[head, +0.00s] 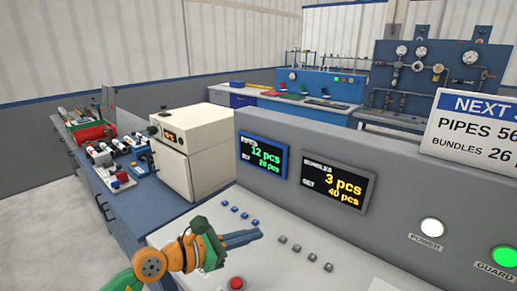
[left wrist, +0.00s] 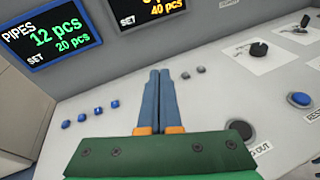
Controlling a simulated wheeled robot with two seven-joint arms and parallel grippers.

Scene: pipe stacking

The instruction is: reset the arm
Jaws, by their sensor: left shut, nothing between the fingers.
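My left gripper (head: 243,238) comes in from the lower left in the head view, over the sloped control panel (head: 320,250). Its two blue fingers lie together, shut and empty. In the left wrist view the fingers (left wrist: 160,85) point at the panel, between a row of blue buttons and some grey buttons. I cannot tell whether the fingertips touch the panel. My right gripper is not in view.
A pipes display (head: 262,155) reads 12 pcs and a bundles display (head: 338,187) reads 3 pcs. A red button (head: 236,283) is near my gripper. A cream box (head: 195,150) stands on a blue bench at left. Gauge panels (head: 440,75) stand behind.

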